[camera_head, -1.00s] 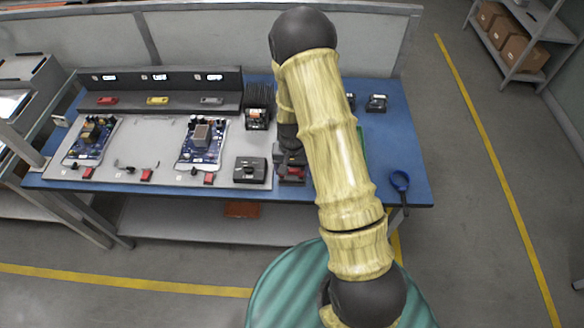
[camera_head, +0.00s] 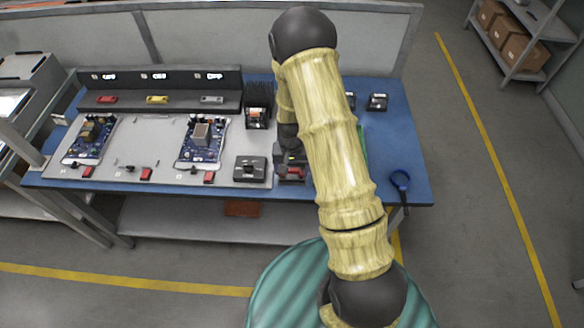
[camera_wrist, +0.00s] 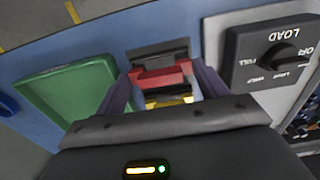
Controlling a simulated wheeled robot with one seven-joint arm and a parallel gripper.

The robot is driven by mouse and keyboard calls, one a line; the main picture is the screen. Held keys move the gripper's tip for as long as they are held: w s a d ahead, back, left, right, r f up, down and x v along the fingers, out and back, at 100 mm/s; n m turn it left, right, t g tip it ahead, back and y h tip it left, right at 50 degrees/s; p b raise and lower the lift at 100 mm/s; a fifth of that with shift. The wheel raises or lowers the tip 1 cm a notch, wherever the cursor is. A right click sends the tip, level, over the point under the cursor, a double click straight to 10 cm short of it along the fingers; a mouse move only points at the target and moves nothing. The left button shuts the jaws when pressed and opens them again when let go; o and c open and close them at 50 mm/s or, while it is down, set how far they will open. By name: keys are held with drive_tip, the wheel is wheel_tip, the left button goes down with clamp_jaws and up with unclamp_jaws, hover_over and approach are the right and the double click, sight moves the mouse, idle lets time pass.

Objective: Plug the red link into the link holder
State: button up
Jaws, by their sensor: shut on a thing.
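My gripper (camera_wrist: 163,84) is shut on the red link (camera_wrist: 160,74), which lies between its two fingers in the wrist view. The dark grey link holder (camera_wrist: 158,52) is directly beyond the red link; whether the link is seated in it or just above it cannot be told. A yellow part (camera_wrist: 172,102) shows below the link, between the fingers. In the head view, the red link (camera_head: 294,171) shows small at the blue bench's front edge, above the dark holder (camera_head: 291,181), with my gripper (camera_head: 289,164) over it, partly hidden by my arm.
A dark LOAD switch box (camera_wrist: 272,52) stands close to the right of the gripper in the wrist view. A green tray (camera_wrist: 70,92) is at the left. Circuit boards (camera_head: 202,141) and red, yellow and grey pieces (camera_head: 157,100) stand farther left on the bench.

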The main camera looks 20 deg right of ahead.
drive_tip(key=shift+f+b, duration=0.45)
drive_tip(key=shift+f, duration=0.25)
idle(1.5)
drive_tip(key=o, duration=1)
drive_tip(key=shift+o, duration=0.5)
drive_tip(key=shift+r, duration=0.1)
drive_tip(key=shift+r+p, duration=2.65)
drive_tip(key=shift+r, duration=0.8)
